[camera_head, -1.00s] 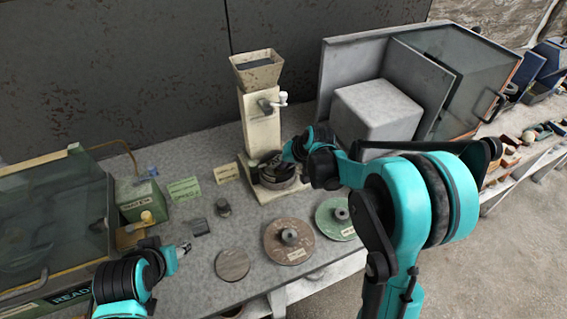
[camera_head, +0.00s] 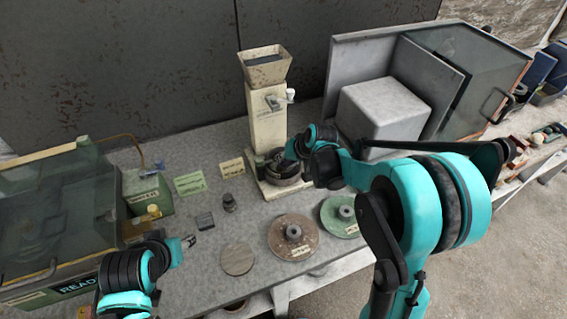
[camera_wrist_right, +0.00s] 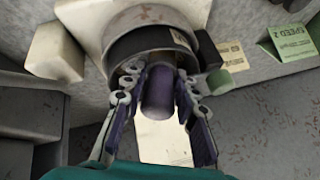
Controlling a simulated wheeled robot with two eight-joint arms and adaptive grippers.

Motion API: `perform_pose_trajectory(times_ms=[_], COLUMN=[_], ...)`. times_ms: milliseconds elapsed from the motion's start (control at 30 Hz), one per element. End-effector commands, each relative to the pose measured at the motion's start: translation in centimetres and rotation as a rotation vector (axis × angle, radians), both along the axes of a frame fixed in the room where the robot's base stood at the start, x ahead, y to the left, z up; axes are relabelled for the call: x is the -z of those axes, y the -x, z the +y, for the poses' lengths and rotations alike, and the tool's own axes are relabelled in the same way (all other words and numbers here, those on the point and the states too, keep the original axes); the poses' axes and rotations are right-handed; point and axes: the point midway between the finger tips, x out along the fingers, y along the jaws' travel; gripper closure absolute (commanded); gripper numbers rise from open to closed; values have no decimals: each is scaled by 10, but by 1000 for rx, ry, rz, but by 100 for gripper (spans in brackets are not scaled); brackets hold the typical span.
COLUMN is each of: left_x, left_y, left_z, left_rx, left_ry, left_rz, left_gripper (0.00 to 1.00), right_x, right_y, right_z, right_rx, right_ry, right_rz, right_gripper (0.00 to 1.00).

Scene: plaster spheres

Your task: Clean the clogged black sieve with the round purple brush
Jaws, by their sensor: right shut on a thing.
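The black sieve (camera_wrist_right: 150,42) shows in the right wrist view as a dark round ring with a small label, under the pale mill. In the head view a dark round form (camera_head: 282,168) sits at the mill's foot. The round purple brush (camera_wrist_right: 158,92) is a short purple cylinder between the fingers of my right gripper (camera_wrist_right: 158,80), which is shut on it. The brush's far end is at the sieve's opening; I cannot tell whether it touches the mesh, which is hidden. My left gripper (camera_head: 190,240) hangs over the bench's front left, apart from the sieve; its jaws are too small to judge.
The cream mill (camera_head: 264,110) stands at the back middle. Right of it are a grey block (camera_head: 385,110) and a glass-fronted cabinet (camera_head: 470,70). A brown disc (camera_head: 280,240), a green disc (camera_head: 342,226) and a grey disc (camera_head: 238,260) lie in front. A glass-lidded box (camera_head: 60,220) is at left.

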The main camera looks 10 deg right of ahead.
Motion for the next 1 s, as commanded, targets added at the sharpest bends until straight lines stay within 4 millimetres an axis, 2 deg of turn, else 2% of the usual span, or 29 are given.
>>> perform_pose_trajectory(times_ms=[100,367,767,1000], left_x=[-5,-4,2,2], left_y=[0,0,0,0], left_z=[0,0,0,0], left_rx=[0,0,0,0], left_ry=[0,0,0,0], left_rz=[0,0,0,0], left_gripper=[53,53,53,53], right_x=[-7,-6,0,0], right_y=[-4,-4,-26,-27], right_z=[-6,-6,7,9], right_rx=[1,0,-1,-2], right_ry=[0,0,0,-1], right_rz=[-1,-1,0,-1], right_gripper=[100,100,100,100])
